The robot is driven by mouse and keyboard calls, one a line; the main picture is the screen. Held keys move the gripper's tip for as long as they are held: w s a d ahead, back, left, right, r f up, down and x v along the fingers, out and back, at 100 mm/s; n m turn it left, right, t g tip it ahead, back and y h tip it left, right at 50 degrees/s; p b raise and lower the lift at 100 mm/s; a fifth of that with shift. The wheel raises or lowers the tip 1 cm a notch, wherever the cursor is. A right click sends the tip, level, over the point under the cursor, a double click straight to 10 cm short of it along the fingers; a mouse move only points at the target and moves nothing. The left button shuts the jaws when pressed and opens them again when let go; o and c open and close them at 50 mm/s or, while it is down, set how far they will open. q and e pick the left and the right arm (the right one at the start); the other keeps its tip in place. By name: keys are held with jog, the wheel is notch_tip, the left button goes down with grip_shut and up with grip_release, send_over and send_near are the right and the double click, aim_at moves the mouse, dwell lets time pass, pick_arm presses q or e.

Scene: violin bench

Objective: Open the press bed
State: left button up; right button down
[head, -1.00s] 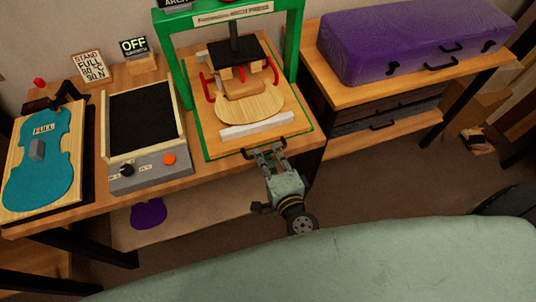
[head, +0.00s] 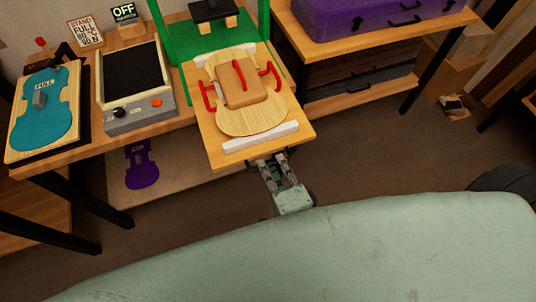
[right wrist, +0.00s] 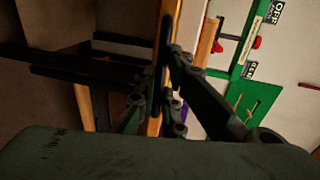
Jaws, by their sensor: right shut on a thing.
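The press bed (head: 292,112) is a wooden board that sticks out of the green press frame (head: 264,36), past the bench's front edge. On it lie a pale violin plate (head: 225,122), a wooden block (head: 250,92) and red clamps (head: 208,98). My right gripper (head: 272,167) is shut on the dark handle (head: 287,153) at the bed's front edge. My left gripper is not in view.
A hot plate box (head: 140,115) and a teal violin form (head: 40,125) stand on the bench at left. A purple case (head: 350,18) lies on the shelf at right. The floor (head: 370,150) right of the bed is clear.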

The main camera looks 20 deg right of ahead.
jog(key=s, duration=0.4)
jog(key=shift+s+d+f, duration=0.1)
jog(key=c, duration=2.2)
grip_release()
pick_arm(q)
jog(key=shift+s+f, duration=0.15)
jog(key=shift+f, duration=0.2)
pick_arm(e)
jog(key=shift+o, duration=0.2)
jog(key=v, duration=1.2)
